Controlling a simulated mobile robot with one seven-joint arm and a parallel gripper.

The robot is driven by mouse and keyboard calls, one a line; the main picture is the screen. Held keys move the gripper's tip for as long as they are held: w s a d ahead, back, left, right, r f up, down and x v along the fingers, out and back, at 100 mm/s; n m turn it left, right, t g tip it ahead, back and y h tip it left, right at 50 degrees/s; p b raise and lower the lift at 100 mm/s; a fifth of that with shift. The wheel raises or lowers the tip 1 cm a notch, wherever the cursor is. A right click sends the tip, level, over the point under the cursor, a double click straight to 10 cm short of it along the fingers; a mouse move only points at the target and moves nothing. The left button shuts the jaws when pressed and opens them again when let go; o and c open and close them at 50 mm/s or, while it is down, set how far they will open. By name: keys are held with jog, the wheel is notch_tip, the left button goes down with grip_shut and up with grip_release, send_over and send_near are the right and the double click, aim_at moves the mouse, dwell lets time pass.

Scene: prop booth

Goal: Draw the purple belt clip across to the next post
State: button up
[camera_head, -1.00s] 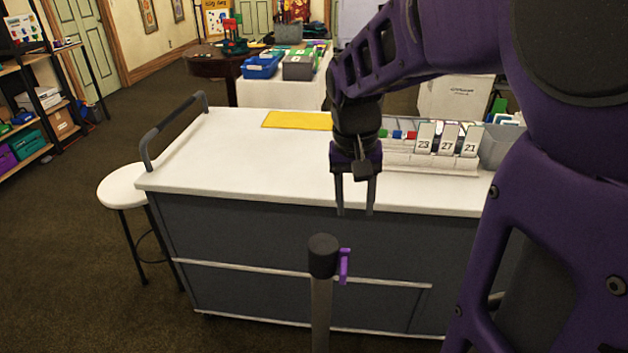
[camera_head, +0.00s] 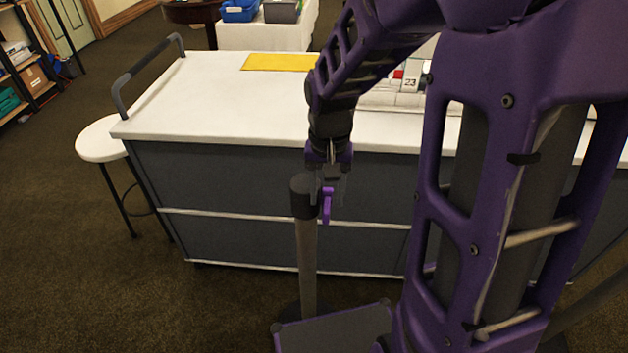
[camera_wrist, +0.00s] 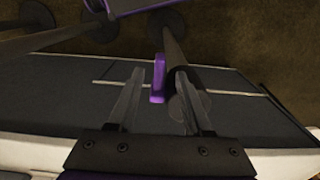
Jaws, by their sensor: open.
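The purple belt clip (camera_head: 326,205) hangs on the right side of the dark head of a post (camera_head: 305,240), which stands on the floor in front of the counter. My gripper (camera_head: 328,203) is open and pointing down at the clip. In the wrist view the clip (camera_wrist: 158,80) shows between the two spread fingers of my gripper (camera_wrist: 160,95), with no finger visibly closed on it. The post head (camera_wrist: 188,108) lies close by the right finger there. Other posts (camera_wrist: 100,28) show toward the upper left of the wrist view; I cannot tell which is the neighbouring one.
A white-topped counter (camera_head: 230,105) with grey sides stands just behind the post. A yellow sheet (camera_head: 280,62) lies on it, and number cards (camera_head: 410,84) stand partly behind my arm. A white stool (camera_head: 100,140) is at the left. Brown floor is open at the lower left.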

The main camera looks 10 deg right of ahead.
aim_at(326, 210)
notch_tip(326, 210, down, 5)
jog(key=shift+r+b, duration=0.1)
jog(key=shift+b, duration=0.3)
grip_shut()
dwell(1.3)
